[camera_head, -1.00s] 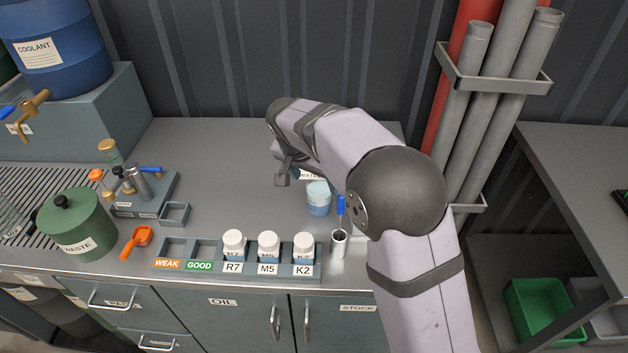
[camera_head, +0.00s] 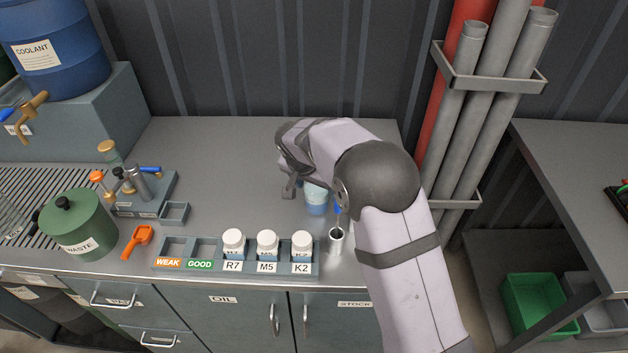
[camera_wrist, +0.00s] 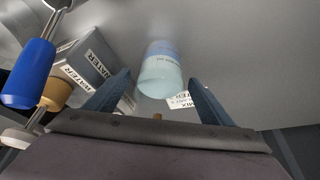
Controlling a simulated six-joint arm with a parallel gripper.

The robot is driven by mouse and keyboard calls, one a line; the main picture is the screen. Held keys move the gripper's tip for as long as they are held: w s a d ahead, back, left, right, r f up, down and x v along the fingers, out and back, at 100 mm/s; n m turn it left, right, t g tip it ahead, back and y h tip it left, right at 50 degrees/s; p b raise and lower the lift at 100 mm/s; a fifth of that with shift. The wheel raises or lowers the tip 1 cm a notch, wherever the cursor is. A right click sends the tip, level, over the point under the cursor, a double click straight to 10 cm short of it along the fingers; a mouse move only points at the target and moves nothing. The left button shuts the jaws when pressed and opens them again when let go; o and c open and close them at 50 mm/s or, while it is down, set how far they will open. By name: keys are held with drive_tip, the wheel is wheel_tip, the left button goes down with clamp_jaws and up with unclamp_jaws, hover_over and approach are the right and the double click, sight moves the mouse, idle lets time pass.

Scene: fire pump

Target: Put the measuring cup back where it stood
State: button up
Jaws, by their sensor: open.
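A translucent pale-blue cup (camera_head: 316,201), which looks like the measuring cup, stands upright on the grey bench behind the white-capped bottles. It holds something bluer in its lower part. In the wrist view the cup (camera_wrist: 160,72) shows between and beyond the fingertips of my gripper (camera_wrist: 160,82). The fingers are open, with no clear contact on the cup. In the head view one finger of my gripper (camera_head: 290,188) shows just left of the cup, and my arm hides the rest.
A metal tube with a blue-handled tool (camera_head: 336,237) stands close in front of the cup. A rack (camera_head: 219,270) holds bottles R7, M5 and K2. The bench's middle is clear.

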drive_tip(key=shift+w+f, duration=0.1)
drive_tip(key=shift+f, duration=0.35)
drive_tip(key=c, duration=1.4)
drive_tip(key=shift+s+a+b, duration=0.2)
drive_tip(key=shift+s+a, duration=0.7)
drive_tip(key=shift+a, duration=1.55)
drive_tip(key=shift+s+a+b, duration=0.25)
drive_tip(key=shift+s+a, duration=0.7)
drive_tip(key=shift+a, duration=1.55)
drive_tip(key=shift+s+a+b, duration=0.2)
drive_tip(key=shift+s+a, duration=0.7)
drive_tip(key=shift+a, duration=1.55)
drive_tip(key=o, duration=1.4)
